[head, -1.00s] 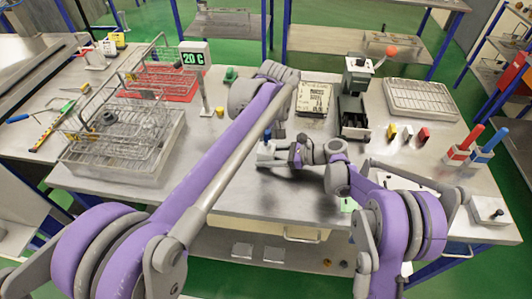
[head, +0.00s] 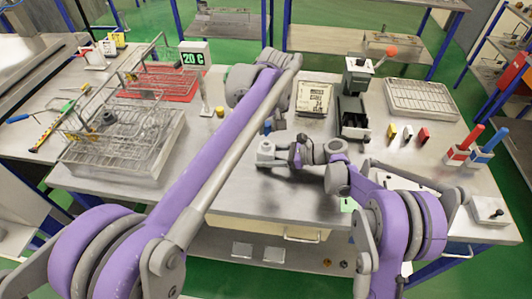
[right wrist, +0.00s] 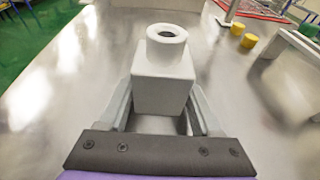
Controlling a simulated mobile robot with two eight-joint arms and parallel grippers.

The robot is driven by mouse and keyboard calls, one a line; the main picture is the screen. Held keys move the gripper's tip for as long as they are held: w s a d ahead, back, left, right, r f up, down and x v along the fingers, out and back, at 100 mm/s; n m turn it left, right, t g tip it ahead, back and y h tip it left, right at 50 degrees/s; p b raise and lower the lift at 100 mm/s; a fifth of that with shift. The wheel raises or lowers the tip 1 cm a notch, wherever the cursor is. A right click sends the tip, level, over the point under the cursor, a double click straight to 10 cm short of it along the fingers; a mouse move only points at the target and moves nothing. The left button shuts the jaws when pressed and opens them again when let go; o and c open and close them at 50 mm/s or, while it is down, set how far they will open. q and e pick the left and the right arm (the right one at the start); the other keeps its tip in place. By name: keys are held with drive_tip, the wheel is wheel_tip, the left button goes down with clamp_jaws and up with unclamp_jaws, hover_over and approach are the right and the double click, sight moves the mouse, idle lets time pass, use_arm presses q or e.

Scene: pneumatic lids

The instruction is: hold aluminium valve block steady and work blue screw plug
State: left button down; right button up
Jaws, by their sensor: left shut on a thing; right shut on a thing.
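The aluminium valve block (head: 265,152) is a pale grey cube with a round neck, standing upright near the bench's front edge. In the right wrist view the block (right wrist: 163,80) shows an open, dark hole in its neck, with no plug in it. My right gripper (head: 279,154) is shut on the block from the right, a finger on each side. The blue screw plug (head: 267,128) is a small blue piece above the block, apart from it. My left gripper (head: 271,121) is shut on the plug; its fingers are mostly hidden by my left arm.
A wire basket (head: 110,122) stands at left, and a red tray (head: 165,85) lies behind it. Small yellow pieces (right wrist: 244,35) stand beyond the block.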

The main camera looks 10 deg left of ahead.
use_arm(q)
drive_tip(key=shift+r, duration=1.7)
use_arm(e)
drive_tip(key=o, duration=1.3)
drive_tip(key=shift+o, duration=0.2)
drive_tip(key=v, duration=1.2)
drive_tip(key=shift+s, duration=0.1)
